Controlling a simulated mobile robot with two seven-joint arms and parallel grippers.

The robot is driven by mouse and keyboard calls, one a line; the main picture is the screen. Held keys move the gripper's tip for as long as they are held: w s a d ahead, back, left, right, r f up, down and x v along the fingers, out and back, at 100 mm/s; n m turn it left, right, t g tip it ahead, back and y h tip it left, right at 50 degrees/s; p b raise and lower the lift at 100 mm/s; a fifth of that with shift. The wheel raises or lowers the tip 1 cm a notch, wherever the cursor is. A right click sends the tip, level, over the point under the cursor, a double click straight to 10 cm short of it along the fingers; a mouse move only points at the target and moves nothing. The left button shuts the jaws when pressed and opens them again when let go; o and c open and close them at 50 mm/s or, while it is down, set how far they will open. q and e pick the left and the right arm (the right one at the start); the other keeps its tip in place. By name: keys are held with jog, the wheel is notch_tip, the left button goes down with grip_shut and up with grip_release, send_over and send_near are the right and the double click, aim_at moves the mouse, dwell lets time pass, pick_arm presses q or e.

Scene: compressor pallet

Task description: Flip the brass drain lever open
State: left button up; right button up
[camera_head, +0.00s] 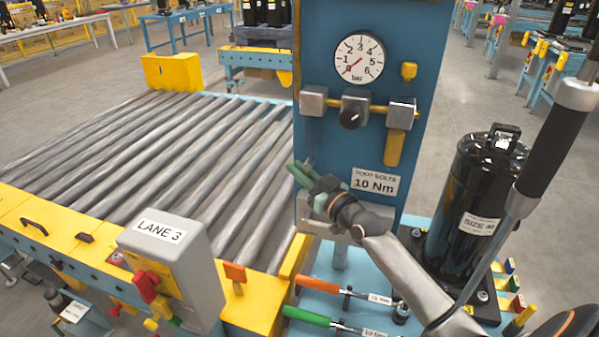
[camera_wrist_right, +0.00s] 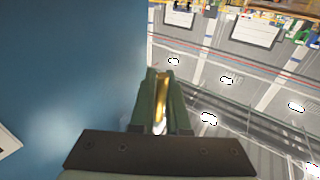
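The brass drain lever (camera_head: 394,148) hangs down from the right-hand block of a brass pipe on the blue panel (camera_head: 430,30), below the gauge. My right gripper (camera_head: 302,174) is at the panel's lower left, left of the "10 Nm" label, well apart from that lever. Its green fingers point up and left. In the right wrist view the fingers (camera_wrist_right: 160,95) are close together, with a narrow brass-coloured strip between them. I cannot tell whether that strip is a held thing or a finger face. My left gripper is not in view.
A black compressor (camera_head: 470,205) stands right of the panel. A long rod with a black grip (camera_head: 552,135) slants across the right foreground. Orange (camera_head: 320,286) and green (camera_head: 308,316) handled tools lie below my right arm. The roller conveyor (camera_head: 150,150) lies left.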

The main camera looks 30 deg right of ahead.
jog(key=shift+o, duration=0.6)
jog(key=s+d, duration=0.1)
jog(key=s, duration=1.1)
jog(key=shift+s+d+f+p, duration=0.25)
jog(key=shift+f+p, duration=0.1)
jog(key=shift+f, duration=0.1)
jog(key=shift+f, duration=0.1)
